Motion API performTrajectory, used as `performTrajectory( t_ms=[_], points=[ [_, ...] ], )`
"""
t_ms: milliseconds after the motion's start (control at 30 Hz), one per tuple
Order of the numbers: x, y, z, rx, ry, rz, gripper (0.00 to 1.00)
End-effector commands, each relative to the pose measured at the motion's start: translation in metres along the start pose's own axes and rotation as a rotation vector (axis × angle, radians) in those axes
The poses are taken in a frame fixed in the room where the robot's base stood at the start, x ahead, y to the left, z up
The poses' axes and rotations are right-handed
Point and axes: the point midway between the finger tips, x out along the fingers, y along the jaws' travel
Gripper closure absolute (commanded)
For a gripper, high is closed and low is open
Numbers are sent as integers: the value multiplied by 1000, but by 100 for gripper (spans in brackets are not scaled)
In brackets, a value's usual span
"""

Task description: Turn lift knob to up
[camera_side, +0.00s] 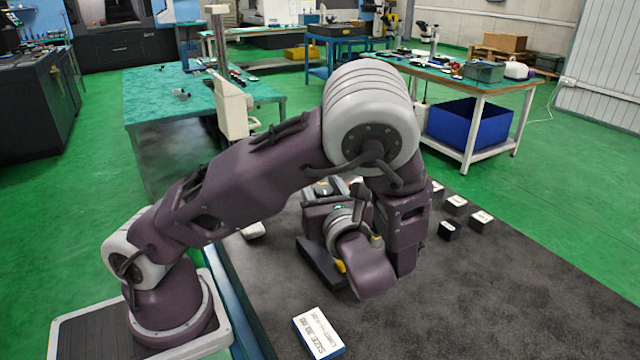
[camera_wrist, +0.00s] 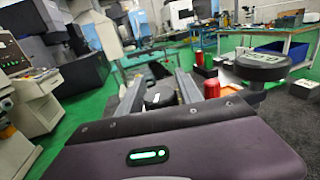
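I cannot make out the lift knob for certain in either view. My gripper's two grey fingers (camera_wrist: 158,92) stand apart in the wrist view, with a gap between them. They look open, and no held thing shows. In the side view my own arm hides most of the gripper and the work in front of it. A round dark disc (camera_wrist: 262,66) with pale markings on top shows right of the fingers in the wrist view; I cannot tell if it is a knob.
A red cylinder (camera_wrist: 212,88) stands close right of the right finger. Black blocks with white tops (camera_side: 456,203) stand on the dark tabletop (camera_side: 500,295) at right. A white labelled box (camera_side: 318,333) lies at the front. The tabletop's right front is clear.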

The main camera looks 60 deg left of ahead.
Motion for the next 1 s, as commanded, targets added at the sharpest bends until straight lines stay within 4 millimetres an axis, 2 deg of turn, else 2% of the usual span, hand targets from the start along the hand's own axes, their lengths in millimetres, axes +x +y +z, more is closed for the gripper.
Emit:
performTrajectory(
  t_ms=[33, 200, 567, 1000],
  points=[
    [0, 0, 0, 0, 0, 0, 70],
    [0, 0, 0, 0, 0, 0, 100],
    [0, 2, 0, -2, 0, 69, 100],
    [-3, 11, 0, -2, 0, 423, 100]
  ],
)
